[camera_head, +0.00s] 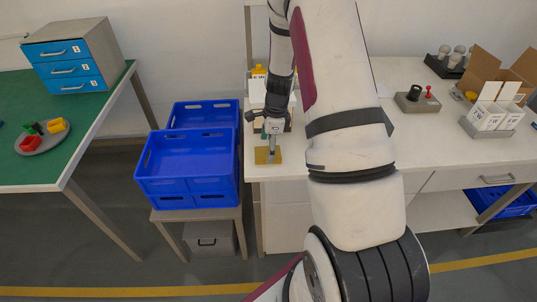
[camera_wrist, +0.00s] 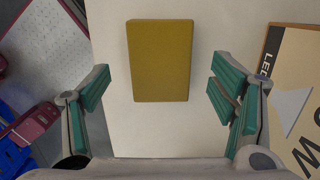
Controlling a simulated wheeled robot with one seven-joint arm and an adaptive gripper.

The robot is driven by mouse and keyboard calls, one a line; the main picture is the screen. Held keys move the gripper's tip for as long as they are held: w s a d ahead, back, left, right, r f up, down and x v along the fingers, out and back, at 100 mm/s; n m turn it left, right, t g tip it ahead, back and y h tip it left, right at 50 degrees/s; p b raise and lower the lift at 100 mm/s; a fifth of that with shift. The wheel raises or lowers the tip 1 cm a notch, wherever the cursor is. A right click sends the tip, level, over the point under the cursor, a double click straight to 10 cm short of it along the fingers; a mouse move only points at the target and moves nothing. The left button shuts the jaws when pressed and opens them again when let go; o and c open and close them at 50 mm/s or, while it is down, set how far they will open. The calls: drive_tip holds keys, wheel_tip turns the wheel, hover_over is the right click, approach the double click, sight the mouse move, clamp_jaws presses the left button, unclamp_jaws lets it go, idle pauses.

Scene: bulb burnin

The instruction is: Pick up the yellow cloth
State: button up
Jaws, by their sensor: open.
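The yellow cloth (camera_wrist: 160,60) is a flat, mustard-coloured rectangle lying on the white bench. In the wrist view it is between and beyond my two fingers, with clear space on both sides. In the head view the yellow cloth (camera_head: 267,155) lies near the bench's left front edge, partly covered by my gripper. My gripper (camera_wrist: 160,92) is open and empty, with green pads on its fingers. In the head view my gripper (camera_head: 272,142) points down over the cloth. I cannot tell the exact height of the fingertips above it.
Blue crates (camera_head: 188,165) stand on a low stand just left of the bench. A box with printed letters (camera_wrist: 295,100) is close to my right finger. A grey device with a red knob (camera_head: 417,101), white cartons (camera_head: 488,118) and a cardboard box (camera_head: 492,72) stand further right.

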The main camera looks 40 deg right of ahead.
drive_tip(key=shift+w+a+f, duration=0.1)
drive_tip(key=shift+f, duration=0.8)
drive_tip(key=shift+c, duration=0.3)
drive_tip(key=c, duration=1.2)
drive_tip(key=shift+r, duration=0.15)
drive_tip(key=shift+r, duration=0.45)
wheel_tip(320, 180, up, 2)
drive_tip(key=shift+r, duration=0.1)
drive_tip(key=s+a, duration=0.1)
drive_tip(key=s, duration=0.4)
drive_tip(key=s+a+r+b, duration=0.1)
drive_tip(key=s+a, duration=0.1)
drive_tip(key=s, duration=0.3)
drive_tip(key=s+a, duration=0.1)
drive_tip(key=s, duration=0.4)
drive_tip(key=shift+s+a+r, duration=0.2)
drive_tip(key=shift+r, duration=0.15)
